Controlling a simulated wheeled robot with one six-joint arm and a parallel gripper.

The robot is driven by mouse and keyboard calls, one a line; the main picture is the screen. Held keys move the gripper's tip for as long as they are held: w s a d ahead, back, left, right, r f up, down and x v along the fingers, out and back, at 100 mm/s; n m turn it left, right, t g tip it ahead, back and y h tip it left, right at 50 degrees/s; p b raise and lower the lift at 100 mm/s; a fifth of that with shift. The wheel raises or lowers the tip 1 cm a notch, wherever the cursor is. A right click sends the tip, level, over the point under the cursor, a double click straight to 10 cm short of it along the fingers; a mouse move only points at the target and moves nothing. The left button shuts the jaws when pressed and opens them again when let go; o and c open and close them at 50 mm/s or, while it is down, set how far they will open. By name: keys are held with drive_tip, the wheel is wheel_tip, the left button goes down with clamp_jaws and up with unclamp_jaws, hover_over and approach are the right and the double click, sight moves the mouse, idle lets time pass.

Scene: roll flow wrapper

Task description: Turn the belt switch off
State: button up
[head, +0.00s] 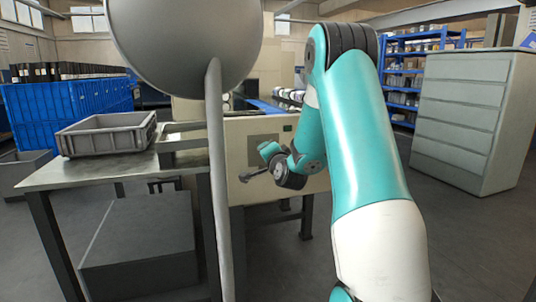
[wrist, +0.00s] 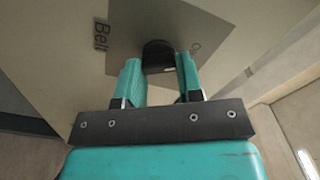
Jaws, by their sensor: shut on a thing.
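The belt switch (wrist: 157,48) is a black round knob on a grey plate (wrist: 188,22). The word "Belt" is printed beside the plate in the wrist view, and part of another label shows right of the knob. My gripper (wrist: 160,68) has its two teal fingers on either side of the knob, shut on it.
A metal table (head: 85,172) with a grey crate (head: 108,133) stands left of the machine. A dark box (head: 140,245) sits on the floor below. A grey-green drawer cabinet (head: 470,120) is at the right. A grey post and rounded body block part of the head view.

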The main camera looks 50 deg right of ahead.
drive_tip(key=o, duration=0.9)
drive_tip(key=shift+o, duration=0.2)
drive_tip(key=b+v, duration=1.4)
drive_tip(key=v, duration=0.3)
drive_tip(key=shift+s+a+b, duration=0.15)
drive_tip(key=shift+a+b, duration=0.1)
drive_tip(key=shift+b, duration=0.05)
